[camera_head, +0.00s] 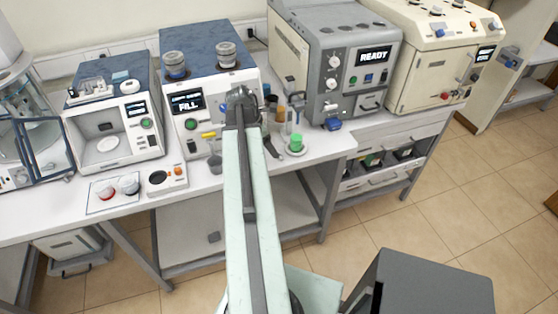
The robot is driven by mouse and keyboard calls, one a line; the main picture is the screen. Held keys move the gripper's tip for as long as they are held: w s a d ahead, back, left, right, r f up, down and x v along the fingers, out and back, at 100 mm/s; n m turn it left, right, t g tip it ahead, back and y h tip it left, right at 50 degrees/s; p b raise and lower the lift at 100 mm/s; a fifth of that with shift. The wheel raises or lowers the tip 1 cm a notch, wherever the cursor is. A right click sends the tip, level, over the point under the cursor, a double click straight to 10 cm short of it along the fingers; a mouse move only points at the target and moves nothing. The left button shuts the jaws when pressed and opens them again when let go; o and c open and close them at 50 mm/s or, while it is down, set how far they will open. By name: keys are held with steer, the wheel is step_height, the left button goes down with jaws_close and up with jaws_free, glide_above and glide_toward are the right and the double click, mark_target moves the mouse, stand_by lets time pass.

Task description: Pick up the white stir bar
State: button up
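I cannot make out the white stir bar in this view; it may be too small or hidden behind my arm. My arm stretches from the bottom middle up over the bench to a dark wrist joint in front of the machine reading FILL (188,104). A dark part of my gripper (271,148) shows just right of the arm, low over the bench. The arm hides most of the gripper, so its fingers and whatever is between them cannot be made out.
A green-capped item (296,142) sits on a small white dish right of my gripper. A small bench unit with a black disc (158,178), a mat with red and white dishes (128,185), and a grey machine reading READY (373,57) stand nearby. A dark box (430,285) is at lower right.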

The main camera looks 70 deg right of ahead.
steer(key=shift+s+d+f, duration=0.1)
steer(key=shift+f, duration=0.1)
steer(key=shift+s+f, duration=0.15)
steer(key=shift+f, duration=0.05)
steer(key=b+x, duration=0.4)
steer(key=x, duration=0.1)
steer(key=shift+s+r+b, duration=0.1)
steer(key=shift+s+b, duration=0.1)
steer(key=shift+b, duration=0.1)
steer(key=shift+r, duration=0.2)
steer(key=c, duration=1.4)
step_height(320, 180, up, 10)
steer(key=p, duration=1)
